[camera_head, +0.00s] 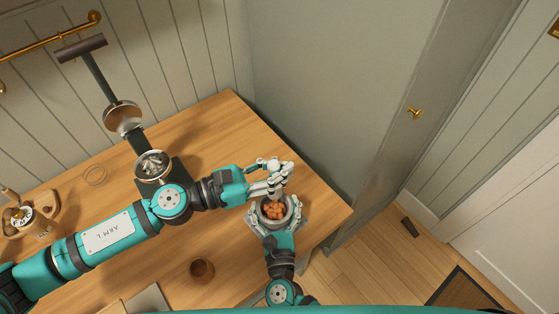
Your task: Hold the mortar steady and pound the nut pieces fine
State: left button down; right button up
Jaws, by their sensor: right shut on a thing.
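The mortar (287,219) stands near the right end of the wooden table, with orange-brown nut pieces (273,211) inside it. My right gripper (268,222) comes up from the bottom edge and is shut on the mortar, its fingers around the sides. My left gripper (272,180) reaches in from the left and hovers just above the mortar's back rim.
A lever press (123,117) with a long handle stands at the back left of the table (215,140). A brown cup (201,270) stands at the front. A wall and cabinet door (385,130) rise behind.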

aim_at(280, 195)
pick_arm(q)
jog(key=shift+f, duration=3.65)
jog(key=shift+f, duration=1.55)
jog(key=shift+r, duration=0.1)
jog(key=shift+r, duration=1.35)
jog(key=shift+f, duration=0.1)
jog(key=shift+f, duration=1.35)
jog(key=shift+r, duration=1.4)
